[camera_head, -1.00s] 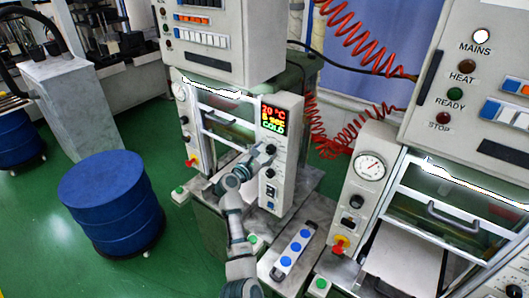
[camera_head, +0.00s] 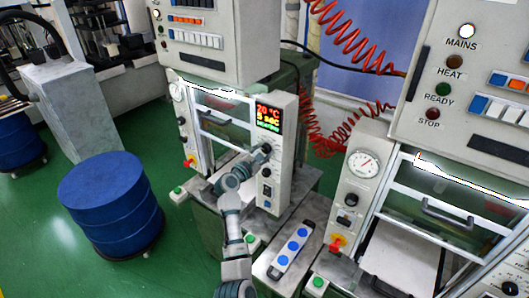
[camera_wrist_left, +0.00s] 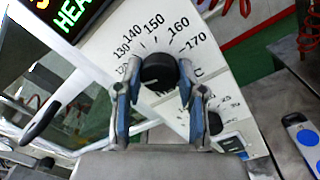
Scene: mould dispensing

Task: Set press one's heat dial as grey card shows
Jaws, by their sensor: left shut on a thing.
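The press (camera_head: 283,150) at the centre has a lit display (camera_head: 269,118) reading 20 °C and 5 sec, with a green word below. In the left wrist view, large green letters HEA show on the display's edge (camera_wrist_left: 75,14). My left gripper (camera_head: 261,155) is shut on the black heat dial (camera_wrist_left: 159,69), its two blue-padded fingers on either side. The dial's printed scale (camera_wrist_left: 154,26) runs round it with 130, 140, 150, 160 and 170. No grey card is identifiable. My right gripper is not in view.
A smaller dial (camera_wrist_left: 213,122) sits just below the heat dial. A second press (camera_head: 361,190) with a round gauge stands at the right. A plate with blue discs (camera_head: 291,250) lies between the presses. A blue drum (camera_head: 110,205) stands on the floor at left.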

